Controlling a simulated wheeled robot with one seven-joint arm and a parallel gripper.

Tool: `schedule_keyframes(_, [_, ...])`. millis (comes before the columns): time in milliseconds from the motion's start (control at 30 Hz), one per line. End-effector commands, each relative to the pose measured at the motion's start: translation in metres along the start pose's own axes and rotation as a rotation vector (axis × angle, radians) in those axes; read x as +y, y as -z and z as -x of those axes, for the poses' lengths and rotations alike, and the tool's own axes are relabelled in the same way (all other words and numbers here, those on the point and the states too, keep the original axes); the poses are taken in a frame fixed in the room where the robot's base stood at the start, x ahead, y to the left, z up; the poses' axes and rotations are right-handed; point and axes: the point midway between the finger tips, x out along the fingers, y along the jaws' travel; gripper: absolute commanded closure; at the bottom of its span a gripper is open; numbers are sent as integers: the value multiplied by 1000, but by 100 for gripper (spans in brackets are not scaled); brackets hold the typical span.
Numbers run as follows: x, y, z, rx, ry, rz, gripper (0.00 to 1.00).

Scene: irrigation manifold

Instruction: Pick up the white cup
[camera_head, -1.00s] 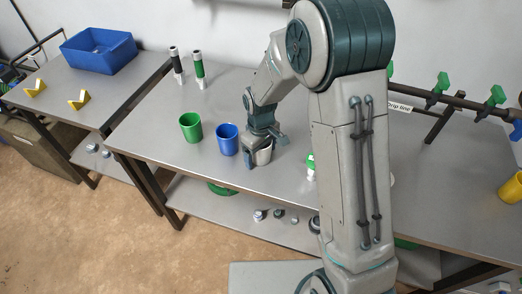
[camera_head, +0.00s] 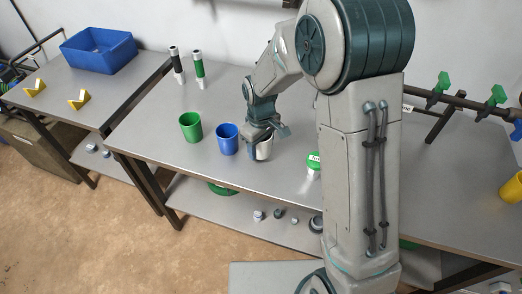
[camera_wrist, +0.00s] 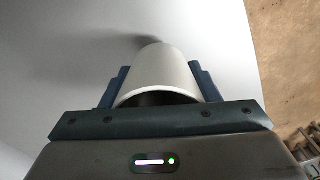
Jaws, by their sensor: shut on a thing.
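The white cup (camera_wrist: 160,75) sits between the two fingers of my gripper (camera_wrist: 160,88) in the wrist view, its rim toward the palm. My gripper is shut on it, with a finger at each side. In the head view the white cup (camera_head: 265,149) shows partly behind my gripper (camera_head: 257,145), over the middle table (camera_head: 160,130), right of the blue cup. I cannot tell whether its base touches the table.
A blue cup (camera_head: 227,139) stands close on the left, and a green cup (camera_head: 190,127) beyond it. A green-capped item (camera_head: 313,163) stands on the right near my arm. A yellow cup (camera_head: 512,187) is at the far right. Two bottles (camera_head: 198,70) stand at the back.

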Motion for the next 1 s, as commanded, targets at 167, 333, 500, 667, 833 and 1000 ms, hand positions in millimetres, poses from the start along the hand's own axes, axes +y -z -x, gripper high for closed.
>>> schedule_keyframes(167, [9,-28,28,4,-3,-7,66])
schedule_keyframes(333, [19,-63,50,4,-3,-6,66])
schedule_keyframes(500, [26,-90,66,3,-2,-4,66])
schedule_keyframes(667, [30,-105,76,2,-2,-1,66])
schedule_keyframes(833, [32,-112,80,1,0,-1,66])
schedule_keyframes(1000, [32,-113,80,0,0,0,66])
